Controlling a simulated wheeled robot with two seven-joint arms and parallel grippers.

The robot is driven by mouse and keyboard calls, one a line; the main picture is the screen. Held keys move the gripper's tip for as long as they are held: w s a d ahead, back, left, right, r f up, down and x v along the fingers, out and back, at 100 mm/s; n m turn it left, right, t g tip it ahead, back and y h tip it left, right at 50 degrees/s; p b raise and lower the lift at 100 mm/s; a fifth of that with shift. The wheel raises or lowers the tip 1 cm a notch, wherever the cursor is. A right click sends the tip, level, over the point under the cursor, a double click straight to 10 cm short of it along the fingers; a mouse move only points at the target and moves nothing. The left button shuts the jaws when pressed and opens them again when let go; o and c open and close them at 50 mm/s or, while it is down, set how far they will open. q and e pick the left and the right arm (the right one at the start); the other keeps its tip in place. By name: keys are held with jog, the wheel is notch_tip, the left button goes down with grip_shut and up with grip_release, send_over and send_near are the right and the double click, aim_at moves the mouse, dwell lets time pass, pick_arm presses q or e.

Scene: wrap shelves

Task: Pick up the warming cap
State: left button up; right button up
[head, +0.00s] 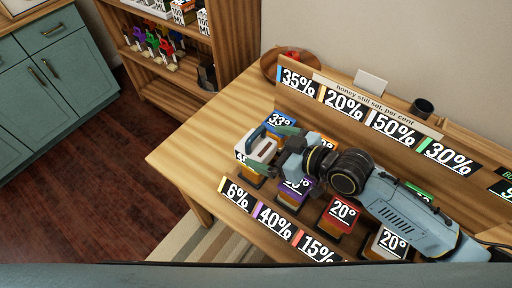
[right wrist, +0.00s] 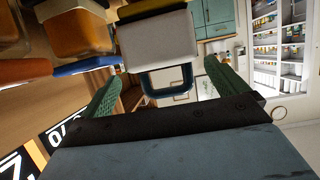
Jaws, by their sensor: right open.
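Several jars with coloured caps and number labels stand on the wooden table. A white cap with a dark loop handle (right wrist: 165,52) lies between my right fingers in the right wrist view; it also shows in the head view (head: 262,150). I cannot tell for sure that it is the warming cap. My right gripper (head: 268,147) is open around it, with green fingers on either side. In the right wrist view the gripper (right wrist: 162,68) shows gaps between both fingers and the cap. My arm hides part of the jars behind. My left gripper is not in view.
A blue-capped jar labelled 33° (head: 281,121) stands close beside the white cap. A red-capped jar (head: 342,211) stands nearer the front. A row of price-like labels (head: 276,221) runs along the front edge, and a raised sign board (head: 360,100) stands behind.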

aim_at(256, 144)
jog(key=x, duration=0.4)
jog(key=shift+s+a+f, duration=0.1)
jog(key=shift+a+f, duration=0.05)
jog(key=shift+a, duration=0.15)
jog(key=c, duration=1.4)
